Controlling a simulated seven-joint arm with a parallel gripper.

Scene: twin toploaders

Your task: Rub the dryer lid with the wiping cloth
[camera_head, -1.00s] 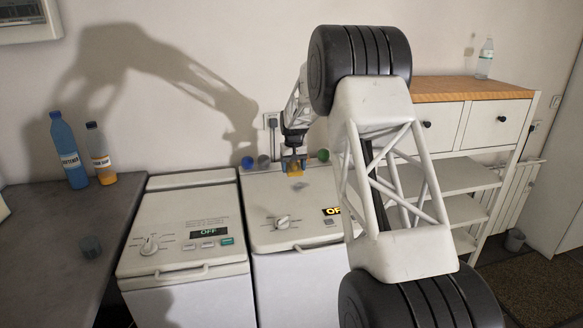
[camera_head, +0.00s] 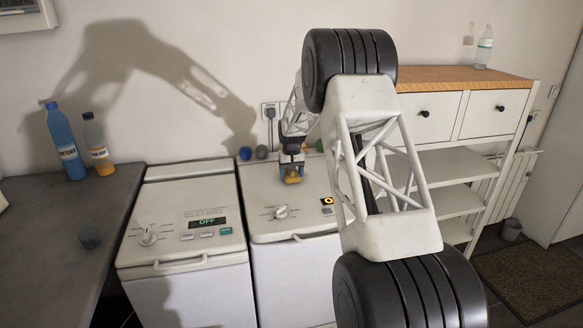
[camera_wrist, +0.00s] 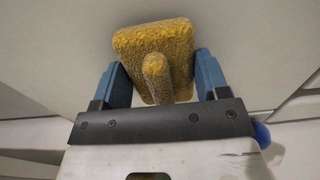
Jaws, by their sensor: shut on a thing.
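My gripper (camera_head: 291,163) is shut on the yellow wiping cloth (camera_head: 293,175), above or on the back part of the right toploader's lid (camera_head: 262,195). In the wrist view the cloth (camera_wrist: 125,42) is a fuzzy yellow pad with a raised grip, between the blue fingers of my gripper (camera_wrist: 162,78). The pale lid surface lies behind it; I cannot tell if they touch. The left toploader (camera_head: 175,200) has a closed lid with a dial and a display reading OFF. The right one has a dial and a yellow-lit display, partly hidden by my arm. No label naming the dryer is readable.
Blue (camera_head: 245,153), grey (camera_head: 262,152) and green balls sit behind the right toploader. A wood-topped shelf unit (camera_head: 450,78) stands at the right.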

